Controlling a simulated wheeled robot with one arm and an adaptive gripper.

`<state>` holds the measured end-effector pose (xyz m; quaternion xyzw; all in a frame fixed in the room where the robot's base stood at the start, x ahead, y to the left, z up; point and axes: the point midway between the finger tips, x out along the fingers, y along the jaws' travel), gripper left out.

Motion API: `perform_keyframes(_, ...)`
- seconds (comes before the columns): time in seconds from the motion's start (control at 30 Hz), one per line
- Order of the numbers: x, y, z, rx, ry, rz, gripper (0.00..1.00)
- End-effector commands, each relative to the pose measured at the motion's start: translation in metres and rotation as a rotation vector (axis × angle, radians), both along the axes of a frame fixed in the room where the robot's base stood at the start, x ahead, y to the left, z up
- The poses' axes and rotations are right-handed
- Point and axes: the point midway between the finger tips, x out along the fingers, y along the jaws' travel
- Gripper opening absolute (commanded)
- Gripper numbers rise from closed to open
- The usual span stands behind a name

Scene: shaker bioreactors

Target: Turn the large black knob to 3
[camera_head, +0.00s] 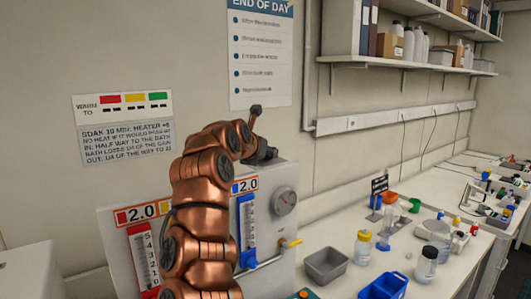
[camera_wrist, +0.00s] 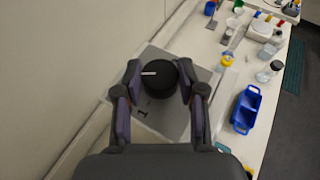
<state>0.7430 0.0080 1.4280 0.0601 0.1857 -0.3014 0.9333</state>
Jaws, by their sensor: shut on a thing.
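The large black knob (camera_wrist: 160,80) is round and sits on a grey plate (camera_wrist: 178,125) in the wrist view. A white pointer line on its top points to the left of the picture. A dark mark that looks like a 1 shows on the plate below and left of the knob; other marks cannot be read. My gripper (camera_wrist: 159,73) is shut on the knob, one finger at its left side and one at its right. In the head view my gripper (camera_head: 262,150) is on top of the grey instrument box (camera_head: 285,180), and the knob cannot be made out there.
The box front carries a red-framed gauge (camera_head: 143,258), a blue-framed gauge (camera_head: 249,220), a round dial (camera_head: 285,201) and a yellow-handled valve (camera_head: 290,243). On the bench are a grey tray (camera_head: 326,265), a blue tray (camera_head: 385,286) and bottles (camera_head: 363,248). A wall stands close behind.

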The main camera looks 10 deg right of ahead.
Motion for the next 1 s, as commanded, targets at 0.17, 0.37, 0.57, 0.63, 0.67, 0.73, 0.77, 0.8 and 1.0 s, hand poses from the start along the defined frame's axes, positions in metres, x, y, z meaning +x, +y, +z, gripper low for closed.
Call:
perform_keyframes(0.17,0.0008,-0.0001,-0.0005,-0.002,0.003,-0.066,0.05)
perform_keyframes(0.37,0.0019,0.0009,-0.0007,-0.004,0.002,-0.129,0.05)
perform_keyframes(0.57,0.0019,0.0017,-0.0007,-0.002,0.003,-0.186,0.05)
perform_keyframes(0.63,0.0023,0.0013,-0.0003,-0.003,0.002,-0.205,0.05)
perform_keyframes(0.67,0.0024,0.0011,0.0,-0.002,0.001,-0.214,0.05)
perform_keyframes(0.73,0.0024,0.0016,0.0003,-0.001,0.001,-0.231,0.05)
perform_keyframes(0.77,0.0022,0.0013,0.0001,-0.001,0.001,-0.24,0.05)
perform_keyframes(0.8,0.0021,0.0013,0.0004,0.0,0.001,-0.25,0.05)
perform_keyframes(1.0,0.0029,0.0023,0.0009,-0.001,0.0,-0.292,0.05)
